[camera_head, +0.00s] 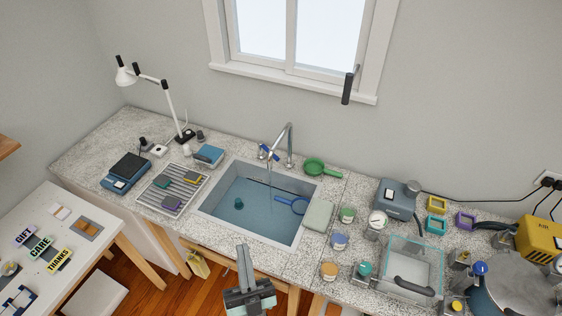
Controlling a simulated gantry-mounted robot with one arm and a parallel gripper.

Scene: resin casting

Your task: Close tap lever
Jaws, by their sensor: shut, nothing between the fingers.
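The tap (288,145) is a silver arched spout at the back rim of the sink (205,206). A thin stream of water (270,177) appears to fall from it into the basin. A blue-marked tap lever (265,152) sits to the left of the spout; its exact angle is too small to tell. My gripper (242,252) is at the front edge of the counter, below the sink in the picture. Its fingers are together and empty, well apart from the tap.
The sink holds bluish water, a blue strainer (291,204) and a teal item (239,203). A green pan (318,167) lies right of the tap, a blue box (209,156) left of it. A lamp (170,105) stands at the back left. Jars and machines crowd the right counter.

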